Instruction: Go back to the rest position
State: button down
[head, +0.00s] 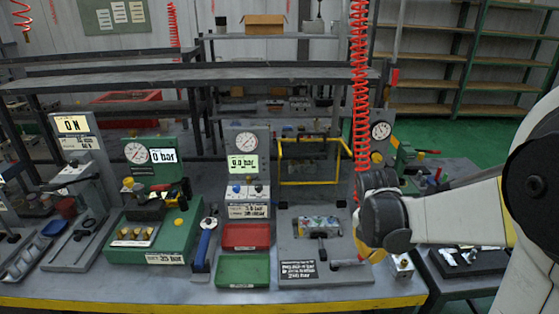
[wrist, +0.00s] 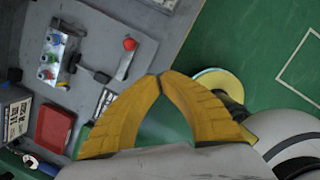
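My gripper (head: 372,252) is at the right end of the bench in the head view, in front of the right-hand station plate, at the end of my white arm. In the wrist view its two yellow fingers (wrist: 160,76) curve together and their tips meet, with nothing visible between them. A grey plate with a valve block (wrist: 55,58) lies to the left of the fingers in the wrist view. The same valve block (head: 318,226) stands on its plate to the left of my gripper in the head view.
The workbench (head: 200,299) has a yellow front edge. A red tray (head: 246,237) and a green tray (head: 243,271) lie left of the gripper. A coiled red hose (head: 360,90) hangs behind it. Green floor (wrist: 230,40) shows clear at right in the wrist view.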

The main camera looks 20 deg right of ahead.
jog(key=s+a+r+m+t+y, duration=0.1)
jog(key=s+a+r+m+t, duration=0.2)
jog(key=a+m, duration=0.5)
jog(key=s+a+r+m+t+y, duration=0.1)
jog(key=s+a+r+m+t, duration=0.2)
jog(key=m, duration=1.2)
jog(key=s+a+r, duration=0.2)
jog(key=a+r, duration=0.2)
jog(key=a, duration=0.2)
jog(key=shift+s+a+r, duration=0.3)
jog(key=shift+s, duration=0.05)
